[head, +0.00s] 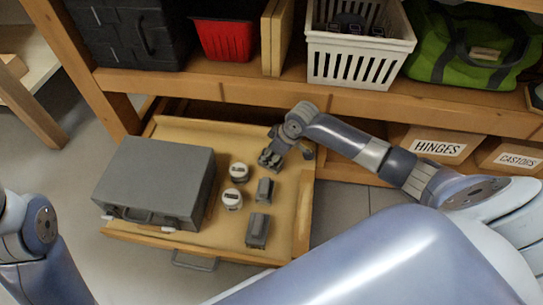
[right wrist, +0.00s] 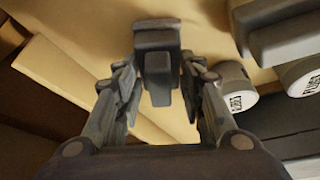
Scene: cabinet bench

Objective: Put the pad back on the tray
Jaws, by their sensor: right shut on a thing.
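The tray (head: 195,130) is a light wooden pull-out shelf, drawn out below the bench. My right gripper (head: 271,158) is over its back right part. In the right wrist view my right gripper (right wrist: 160,98) is shut on a grey blocky thing, which looks like the pad (right wrist: 157,42). I cannot tell whether the pad touches the tray's surface. Two similar grey blocks, one nearer the gripper (head: 265,190) and one nearer the front (head: 257,231), lie on the tray. My left arm shows at the left edge of the head view, but its gripper is out of view.
A grey case (head: 155,180) fills the tray's left side. Two white labelled jars, one behind (head: 239,171) and one in front (head: 232,199), stand mid-tray. The wooden bench shelf (head: 270,93) overhangs the back, with a white basket (head: 358,62) and green bag (head: 455,70).

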